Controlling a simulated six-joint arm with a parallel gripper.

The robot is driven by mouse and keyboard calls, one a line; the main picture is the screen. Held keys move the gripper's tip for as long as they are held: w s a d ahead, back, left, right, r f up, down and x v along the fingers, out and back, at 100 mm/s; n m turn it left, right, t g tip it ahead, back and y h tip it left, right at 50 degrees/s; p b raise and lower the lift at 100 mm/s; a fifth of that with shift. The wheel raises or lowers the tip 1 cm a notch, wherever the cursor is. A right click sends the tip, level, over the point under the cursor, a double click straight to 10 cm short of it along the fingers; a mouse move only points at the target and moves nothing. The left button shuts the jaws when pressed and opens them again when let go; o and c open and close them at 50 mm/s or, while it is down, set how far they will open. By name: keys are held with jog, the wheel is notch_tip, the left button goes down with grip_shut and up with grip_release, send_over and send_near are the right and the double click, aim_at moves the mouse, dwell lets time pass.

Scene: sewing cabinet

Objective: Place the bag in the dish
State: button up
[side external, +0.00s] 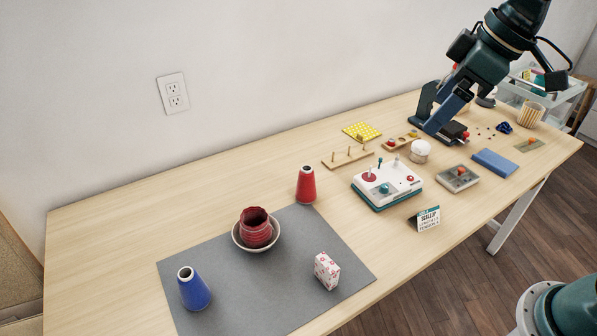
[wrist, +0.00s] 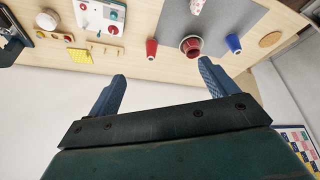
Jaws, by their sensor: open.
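The bag (side external: 327,271) is a small white block-shaped packet with a red pattern, upright on the right part of the grey mat. It also shows at the top edge of the wrist view (wrist: 196,6). The dish (side external: 237,240) is a shallow pale bowl near the mat's back edge. A dark red ruffled cup (side external: 256,226) stands inside it and hides most of its inside; the cup also shows in the wrist view (wrist: 190,45). My gripper (wrist: 160,80) is open and empty, its blue fingers wide apart. It is at the far right, well away from bag and dish.
A joystick board (side external: 387,184), a small sign (side external: 428,218) and several small items fill the table's right half. Bare mat (side external: 265,291) lies between bag and blue vase.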

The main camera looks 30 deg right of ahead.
jog(key=s+d+f+m+h, duration=0.1)
jog(key=s+d+m, duration=0.2)
jog(key=s, duration=0.4)
jog(key=s+d+f+m+t, duration=0.1)
jog(key=s+d+f+m, duration=0.1)
jog(key=s, duration=0.5)
jog(key=shift+s+d+m+h, duration=0.15)
jog(key=shift+d+m+h, duration=0.25)
jog(key=shift+d+m, duration=0.15)
